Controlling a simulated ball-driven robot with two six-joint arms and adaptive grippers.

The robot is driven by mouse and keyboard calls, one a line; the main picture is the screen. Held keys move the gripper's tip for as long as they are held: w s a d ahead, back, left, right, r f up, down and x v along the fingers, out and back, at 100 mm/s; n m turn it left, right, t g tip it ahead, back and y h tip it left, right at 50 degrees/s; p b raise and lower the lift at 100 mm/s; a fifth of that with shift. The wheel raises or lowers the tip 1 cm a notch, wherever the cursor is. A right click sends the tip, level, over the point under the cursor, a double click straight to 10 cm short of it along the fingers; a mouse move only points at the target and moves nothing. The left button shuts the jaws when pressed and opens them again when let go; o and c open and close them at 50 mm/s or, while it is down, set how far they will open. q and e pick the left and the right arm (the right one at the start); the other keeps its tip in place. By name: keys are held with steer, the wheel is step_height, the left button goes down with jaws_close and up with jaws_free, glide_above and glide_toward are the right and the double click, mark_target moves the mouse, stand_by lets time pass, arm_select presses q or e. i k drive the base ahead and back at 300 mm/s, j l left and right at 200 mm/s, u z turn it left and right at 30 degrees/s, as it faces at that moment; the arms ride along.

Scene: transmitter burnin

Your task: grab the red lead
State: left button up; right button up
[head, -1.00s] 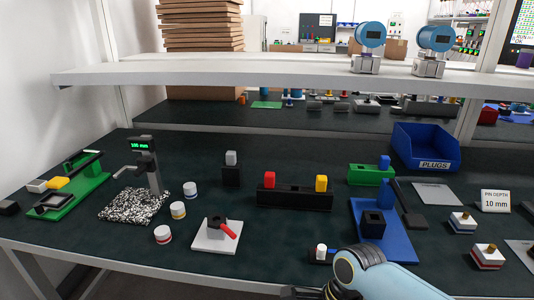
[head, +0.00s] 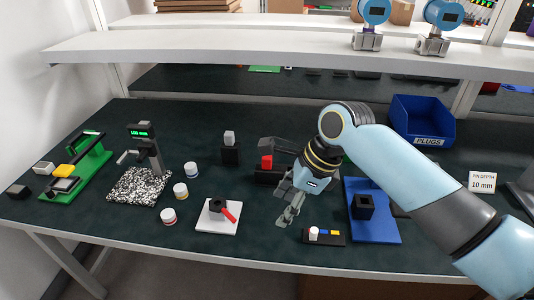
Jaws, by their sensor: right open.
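A small red block (head: 266,161) stands upright in the left end of a long black holder (head: 268,178). My right arm hides the rest of the holder and the yellow block that stood in it. A red lever-like piece (head: 229,215) lies across a black socket on a white plate (head: 212,226). I cannot tell for sure which red piece is the lead. My right gripper (head: 289,216) is open and empty, pointing down over the bench in front of the holder, right of the white plate. It appears apart from both red pieces. My left gripper is out of view.
A small black tray (head: 308,238) with white, blue and yellow pieces lies just in front of the gripper. A blue stand (head: 376,228) is to the right. A shelf (head: 260,45) overhangs the back.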

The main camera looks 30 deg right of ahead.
mark_target(266, 161)
steer(key=i+l, duration=0.65)
steer(key=i, duration=0.1)
